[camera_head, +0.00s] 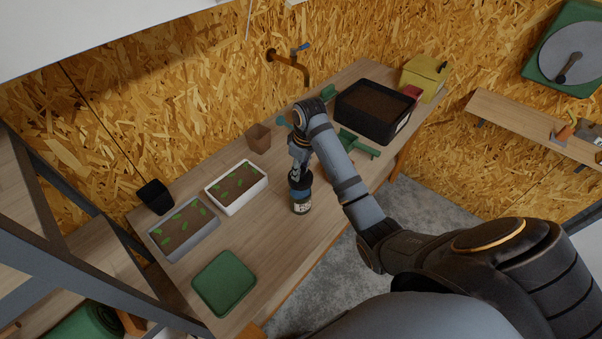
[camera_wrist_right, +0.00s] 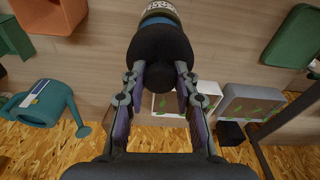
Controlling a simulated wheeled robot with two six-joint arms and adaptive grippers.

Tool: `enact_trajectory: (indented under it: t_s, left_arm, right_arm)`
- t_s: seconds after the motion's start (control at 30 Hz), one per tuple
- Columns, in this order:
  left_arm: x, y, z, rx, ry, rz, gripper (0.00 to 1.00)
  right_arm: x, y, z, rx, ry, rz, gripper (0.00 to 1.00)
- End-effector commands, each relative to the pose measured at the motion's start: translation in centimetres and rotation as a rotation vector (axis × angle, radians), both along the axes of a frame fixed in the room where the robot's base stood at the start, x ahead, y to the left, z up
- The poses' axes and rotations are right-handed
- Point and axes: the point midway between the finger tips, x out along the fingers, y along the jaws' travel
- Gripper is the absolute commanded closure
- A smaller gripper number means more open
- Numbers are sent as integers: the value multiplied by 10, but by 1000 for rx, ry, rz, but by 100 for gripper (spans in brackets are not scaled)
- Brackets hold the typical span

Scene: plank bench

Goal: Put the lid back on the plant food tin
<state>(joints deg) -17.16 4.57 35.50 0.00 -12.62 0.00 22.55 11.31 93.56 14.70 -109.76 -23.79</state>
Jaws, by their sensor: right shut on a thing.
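The plant food tin (camera_head: 301,205) stands on the plank bench, dark with a pale label and a blue band near its top. In the right wrist view, part of the tin (camera_wrist_right: 160,9) shows at the top edge. The round black lid (camera_wrist_right: 160,42) with a knob lies over the tin's top; I cannot tell whether it is fully seated. My right gripper (camera_head: 299,172) is directly above the tin. In the wrist view, its fingers (camera_wrist_right: 161,80) are shut around the lid's knob. My left gripper is not in view.
Two seedling trays, white (camera_head: 233,206) and grey (camera_head: 207,235), stand left of the tin. A green tray (camera_head: 224,284) lies at the near end.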

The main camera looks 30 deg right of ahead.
Motion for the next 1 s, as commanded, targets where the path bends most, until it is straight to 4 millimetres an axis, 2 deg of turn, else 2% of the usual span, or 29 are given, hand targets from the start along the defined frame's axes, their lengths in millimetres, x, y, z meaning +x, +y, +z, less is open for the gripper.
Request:
enact_trajectory:
  t_s: [0.5,0.7,1.0]
  left_arm:
    - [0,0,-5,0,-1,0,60]
    - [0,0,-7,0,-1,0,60]
    - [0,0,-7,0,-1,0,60]
  right_arm:
    - [-1,1,-53,0,1,2,92]
    - [-1,0,-60,1,0,3,92]
    - [-1,0,-61,0,0,3,92]
